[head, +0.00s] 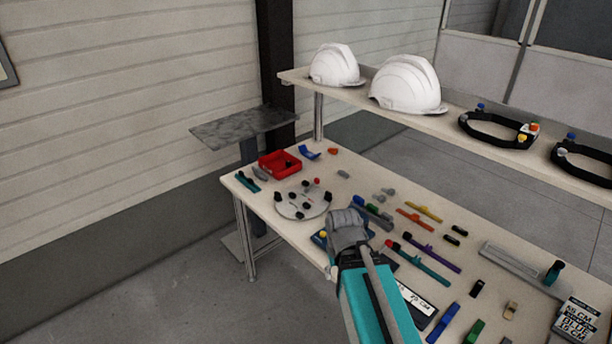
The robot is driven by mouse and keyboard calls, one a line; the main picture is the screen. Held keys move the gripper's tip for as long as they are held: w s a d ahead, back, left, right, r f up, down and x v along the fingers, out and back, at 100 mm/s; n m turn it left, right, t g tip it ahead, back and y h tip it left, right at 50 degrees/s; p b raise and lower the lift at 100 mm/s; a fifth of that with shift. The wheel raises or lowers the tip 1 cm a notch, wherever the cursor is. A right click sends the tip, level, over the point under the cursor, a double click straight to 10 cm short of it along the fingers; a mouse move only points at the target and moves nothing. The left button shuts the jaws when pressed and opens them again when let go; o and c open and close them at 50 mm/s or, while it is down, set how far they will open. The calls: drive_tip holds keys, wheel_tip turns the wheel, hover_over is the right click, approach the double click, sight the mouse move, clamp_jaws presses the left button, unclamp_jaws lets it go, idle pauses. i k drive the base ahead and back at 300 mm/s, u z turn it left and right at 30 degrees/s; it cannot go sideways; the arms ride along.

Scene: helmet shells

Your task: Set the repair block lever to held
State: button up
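My arm reaches in from the bottom of the head view and ends in a grey wrist over the front part of the workbench (262,215). The fingers of my gripper are hidden behind or below the wrist, so I cannot see whether they are open or shut. A dark blue piece with a yellow knob (323,234) shows just left of the wrist and is partly covered by it. I cannot tell whether this is the repair block. No lever or its setting can be made out for certain.
A round grey plate with dark knobs (299,207) lies left of my wrist, near a red tray (280,164). Several coloured strips and small parts lie right of the arm. White helmet shells (407,85) and black headbands (497,131) stand on the raised back shelf.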

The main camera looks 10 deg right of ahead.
sight(316, 181)
drive_tip(key=u, duration=0.1)
drive_tip(key=i, duration=0.95)
drive_tip(key=z, duration=0.15)
